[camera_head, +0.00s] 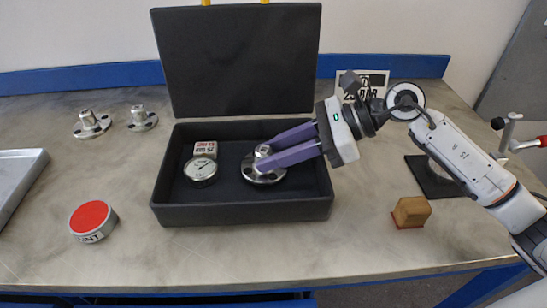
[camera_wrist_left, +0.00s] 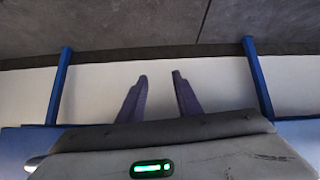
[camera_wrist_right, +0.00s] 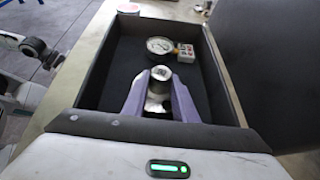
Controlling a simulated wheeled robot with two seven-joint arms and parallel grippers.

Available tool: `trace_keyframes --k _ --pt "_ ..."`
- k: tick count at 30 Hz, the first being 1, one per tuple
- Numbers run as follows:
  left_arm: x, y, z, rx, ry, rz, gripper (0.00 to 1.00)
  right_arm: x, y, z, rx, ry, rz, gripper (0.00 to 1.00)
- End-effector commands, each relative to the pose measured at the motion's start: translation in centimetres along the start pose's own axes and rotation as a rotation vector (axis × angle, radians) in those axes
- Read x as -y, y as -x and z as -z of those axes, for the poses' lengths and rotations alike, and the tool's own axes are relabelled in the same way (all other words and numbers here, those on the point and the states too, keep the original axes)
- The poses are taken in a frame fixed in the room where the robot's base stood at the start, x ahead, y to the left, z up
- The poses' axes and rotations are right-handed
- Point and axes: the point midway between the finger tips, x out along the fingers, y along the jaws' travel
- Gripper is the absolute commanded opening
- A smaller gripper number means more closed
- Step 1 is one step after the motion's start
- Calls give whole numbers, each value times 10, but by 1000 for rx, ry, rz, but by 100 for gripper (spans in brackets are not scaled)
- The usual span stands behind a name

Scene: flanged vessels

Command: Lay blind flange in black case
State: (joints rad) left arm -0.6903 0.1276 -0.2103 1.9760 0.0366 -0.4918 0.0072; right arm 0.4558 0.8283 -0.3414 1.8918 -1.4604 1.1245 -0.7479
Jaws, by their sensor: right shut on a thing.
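The black case (camera_head: 243,214) stands open on the table with its lid (camera_head: 238,60) raised at the back; its wall also shows in the right wrist view (camera_wrist_right: 98,70). The blind flange (camera_head: 262,176), a round metal disc with a knob on top, is inside the case, right of its middle. My right gripper (camera_head: 264,156) reaches in from the right and is shut on the flange's knob, seen between the purple fingers (camera_wrist_right: 160,90). The flange looks low, at or near the case floor; contact is hard to tell. My left gripper (camera_wrist_left: 159,78) is open and empty, away from the table.
A pressure gauge (camera_head: 200,170) and a small printed block (camera_head: 205,149) are in the case's left part. Two flanged metal parts (camera_head: 91,124) (camera_head: 142,118), a red-topped tin (camera_head: 92,220), a grey tray (camera_head: 18,180) and a brown block (camera_head: 411,212) stand around it. The table front is clear.

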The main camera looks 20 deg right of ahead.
Motion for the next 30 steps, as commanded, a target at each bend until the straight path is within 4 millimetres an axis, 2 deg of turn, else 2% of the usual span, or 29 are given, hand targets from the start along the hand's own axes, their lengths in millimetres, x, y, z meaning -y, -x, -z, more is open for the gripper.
trace_keyframes --k 3,14,15,18,30 --pt "0 0 1 -1 0 0 31 0 -6 11 5 0 2 0" --pt "1 -4 1 -7 -2 0 31 0 -8 15 5 3 3 0" --pt "0 -4 2 -8 -2 0 31 0 -9 17 -1 1 0 29" --pt "1 -3 4 -9 -3 0 31 0 -9 17 -1 1 0 44" --pt "0 -1 6 -10 -2 0 31 0 -4 14 -3 0 2 44"
